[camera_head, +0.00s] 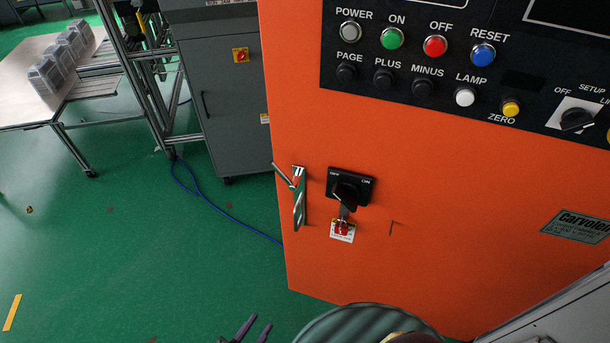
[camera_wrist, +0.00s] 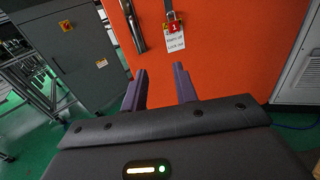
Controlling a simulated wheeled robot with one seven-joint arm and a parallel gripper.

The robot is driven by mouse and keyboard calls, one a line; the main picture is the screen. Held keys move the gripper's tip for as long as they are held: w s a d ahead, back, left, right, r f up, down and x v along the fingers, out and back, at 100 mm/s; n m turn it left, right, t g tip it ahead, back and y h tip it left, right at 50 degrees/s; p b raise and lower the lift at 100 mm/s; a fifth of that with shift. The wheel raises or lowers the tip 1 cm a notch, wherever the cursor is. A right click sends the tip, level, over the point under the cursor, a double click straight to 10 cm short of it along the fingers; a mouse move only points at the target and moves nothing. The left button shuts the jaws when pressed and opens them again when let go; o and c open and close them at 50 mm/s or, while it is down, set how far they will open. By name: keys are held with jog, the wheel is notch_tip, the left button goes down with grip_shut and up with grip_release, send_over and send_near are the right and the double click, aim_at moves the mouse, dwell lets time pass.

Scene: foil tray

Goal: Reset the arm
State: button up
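My gripper (camera_wrist: 160,84) shows in the wrist view with its two fingers apart and nothing between them. It points toward the lower part of an orange machine cabinet (camera_wrist: 206,60). In the head view only the dark fingertips (camera_head: 253,329) show at the bottom edge, below and left of the cabinet (camera_head: 450,230). The rest of the gripper is out of that view. The fingers appear apart from the cabinet.
The cabinet carries a metal door handle (camera_head: 299,196), a black rotary switch (camera_head: 346,190) with a red padlock and tag (camera_head: 342,230), and a button panel (camera_head: 440,60). A grey cabinet (camera_head: 222,95) and a table with clear boxes (camera_head: 62,65) stand left. Green floor (camera_head: 130,240) is open.

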jog(key=w+d+r+m+g+y, duration=0.4)
jog(key=w+d+r+m+g, duration=0.2)
jog(key=d+r+m, duration=0.5)
jog(key=w+d+r+m+g+y, duration=0.4)
jog(key=w+d+r+m, duration=0.6)
jog(key=d+m, duration=0.5)
jog(key=m+g, duration=0.2)
jog(key=m, duration=0.2)
jog(key=shift+w+d+r+g+y, duration=0.2)
jog(key=shift+d+r+g+y, duration=0.1)
jog(key=shift+r+g+y, duration=0.1)
